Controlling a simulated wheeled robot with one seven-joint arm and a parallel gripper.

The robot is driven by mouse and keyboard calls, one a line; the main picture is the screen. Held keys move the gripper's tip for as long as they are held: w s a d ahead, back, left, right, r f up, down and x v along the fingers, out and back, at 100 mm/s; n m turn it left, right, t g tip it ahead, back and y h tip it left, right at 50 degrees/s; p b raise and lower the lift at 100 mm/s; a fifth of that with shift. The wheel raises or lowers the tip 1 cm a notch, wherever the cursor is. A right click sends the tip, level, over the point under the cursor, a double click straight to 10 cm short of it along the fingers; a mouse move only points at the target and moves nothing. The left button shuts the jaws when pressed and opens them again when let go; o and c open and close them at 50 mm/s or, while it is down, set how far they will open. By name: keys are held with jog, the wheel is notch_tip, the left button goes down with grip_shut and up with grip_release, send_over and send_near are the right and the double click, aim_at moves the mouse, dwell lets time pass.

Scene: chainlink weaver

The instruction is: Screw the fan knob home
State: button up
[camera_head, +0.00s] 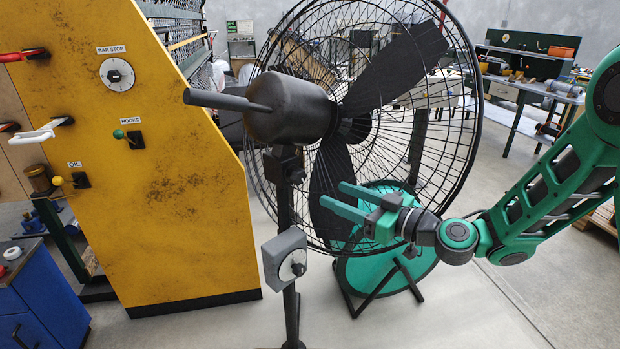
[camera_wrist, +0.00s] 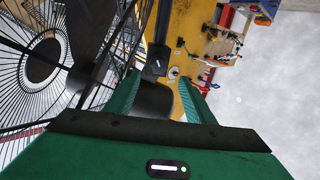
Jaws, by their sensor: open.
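A black pedestal fan (camera_head: 290,108) stands in the middle of the head view. A grey control box (camera_head: 277,255) on its post carries a round pale dial with a dark knob (camera_head: 297,265). A small dark clamp (camera_head: 285,165) joins the motor to the post; I cannot tell whether it has a knob of its own. My green gripper (camera_head: 333,195) is open and empty, fingers pointing left, to the right of the post and above the control box. In the wrist view my gripper (camera_wrist: 159,85) is open, with a dark rounded fan part beyond its fingers.
A yellow machine panel (camera_head: 170,170) with dials and levers stands left of the fan. The wire fan cage (camera_head: 455,130) is close to my arm. A green round stand (camera_head: 400,265) is behind my gripper. The floor at the front right is clear.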

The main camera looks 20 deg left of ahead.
aim_at(303, 179)
jog(key=x, duration=1.1)
jog(key=shift+w+r, duration=0.1)
jog(key=shift+r, duration=0.1)
jog(key=c, duration=1.1)
